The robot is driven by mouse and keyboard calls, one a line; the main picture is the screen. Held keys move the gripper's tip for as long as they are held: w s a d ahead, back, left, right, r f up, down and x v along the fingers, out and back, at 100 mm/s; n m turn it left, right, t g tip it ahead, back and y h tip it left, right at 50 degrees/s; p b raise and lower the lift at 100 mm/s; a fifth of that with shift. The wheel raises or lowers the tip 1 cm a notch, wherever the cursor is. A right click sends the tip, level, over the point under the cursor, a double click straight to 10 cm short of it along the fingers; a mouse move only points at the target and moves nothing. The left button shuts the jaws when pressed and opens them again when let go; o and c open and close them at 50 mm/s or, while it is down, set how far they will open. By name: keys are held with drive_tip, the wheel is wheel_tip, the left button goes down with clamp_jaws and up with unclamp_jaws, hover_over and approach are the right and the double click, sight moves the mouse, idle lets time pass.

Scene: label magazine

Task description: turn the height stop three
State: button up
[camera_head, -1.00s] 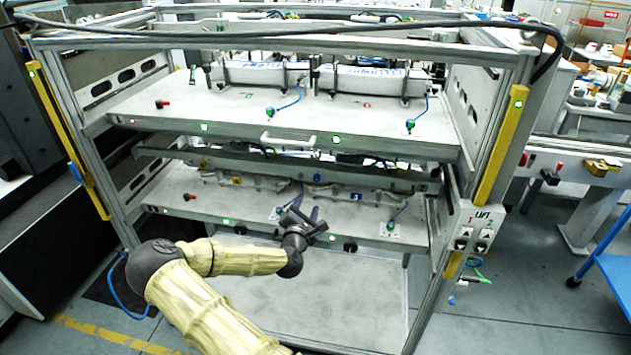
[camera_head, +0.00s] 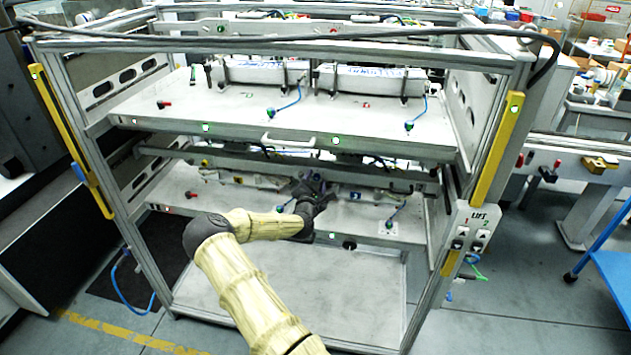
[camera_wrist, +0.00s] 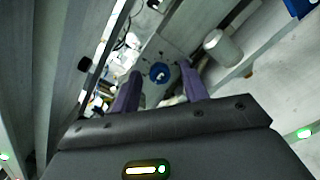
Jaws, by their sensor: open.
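The height stops sit along the rail at the back of the lower shelf (camera_head: 180,200). A small blue tag (camera_head: 355,196) shows on this rail just right of my gripper; its number is too small to read. My gripper (camera_head: 316,182) reaches over the lower shelf to the rail and partly hides it. In the wrist view, my gripper (camera_wrist: 159,68) is open, with its two purple fingers apart. A round blue piece with a pale mark (camera_wrist: 159,73) shows between and beyond the fingertips. I cannot tell whether it is stop three or whether the fingers touch it.
The upper shelf (camera_head: 235,115) with white label units lies above my forearm. A pale cylinder (camera_wrist: 222,47) stands close to the right finger. The lift switch panel (camera_head: 477,228) is on the right post. Below the lower shelf is free room.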

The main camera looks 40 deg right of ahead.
clamp_jaws()
